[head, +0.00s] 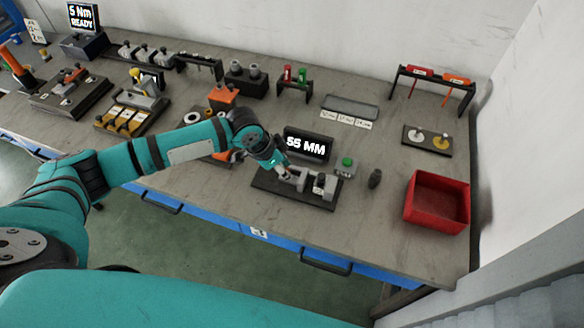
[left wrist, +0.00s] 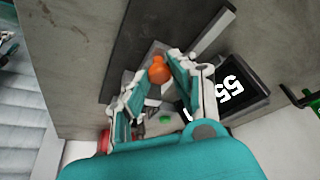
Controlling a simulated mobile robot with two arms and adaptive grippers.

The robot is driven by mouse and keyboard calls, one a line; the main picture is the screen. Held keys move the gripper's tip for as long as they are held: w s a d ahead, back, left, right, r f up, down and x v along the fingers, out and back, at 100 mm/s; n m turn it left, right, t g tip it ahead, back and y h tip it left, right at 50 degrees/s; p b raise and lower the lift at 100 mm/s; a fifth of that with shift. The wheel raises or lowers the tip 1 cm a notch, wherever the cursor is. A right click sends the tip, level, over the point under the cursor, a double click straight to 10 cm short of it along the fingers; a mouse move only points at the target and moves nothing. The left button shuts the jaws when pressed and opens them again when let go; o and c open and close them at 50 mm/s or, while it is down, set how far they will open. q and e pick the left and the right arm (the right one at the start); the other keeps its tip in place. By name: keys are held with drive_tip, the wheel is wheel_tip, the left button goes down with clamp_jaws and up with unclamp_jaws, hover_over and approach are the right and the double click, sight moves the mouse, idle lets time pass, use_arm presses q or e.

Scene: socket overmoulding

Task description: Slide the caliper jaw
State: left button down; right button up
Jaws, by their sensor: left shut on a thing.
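The caliper gauge (head: 262,184) is a dark base plate with grey metal blocks (head: 325,186), near the front edge of the bench. Its display (head: 307,145) behind it reads 55 MM. My left gripper (head: 287,175) reaches down over the left part of the gauge. In the left wrist view, my left gripper (left wrist: 155,80) has its fingers on either side of an orange knob (left wrist: 158,70) and is shut on it. The knob appears to belong to the caliper jaw, which the fingers mostly hide. The display also shows in the left wrist view (left wrist: 238,88). My right gripper is in neither view.
A green button box (head: 345,166) and a small dark cylinder (head: 375,178) stand right of the gauge. A red bin (head: 437,202) is farther right. A rack with red and orange tools (head: 432,82) stands behind.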

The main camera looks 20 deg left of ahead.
use_arm(q)
drive_tip(key=shift+w+a, duration=0.1)
drive_tip(key=shift+a, duration=0.35)
drive_tip(key=c, duration=1.1)
unclamp_jaws()
drive_tip(key=shift+a, duration=0.1)
drive_tip(key=shift+r, duration=0.1)
drive_tip(key=shift+r, duration=0.25)
drive_tip(key=v, duration=1.1)
drive_tip(key=shift+a, duration=0.2)
drive_tip(key=shift+r, duration=0.1)
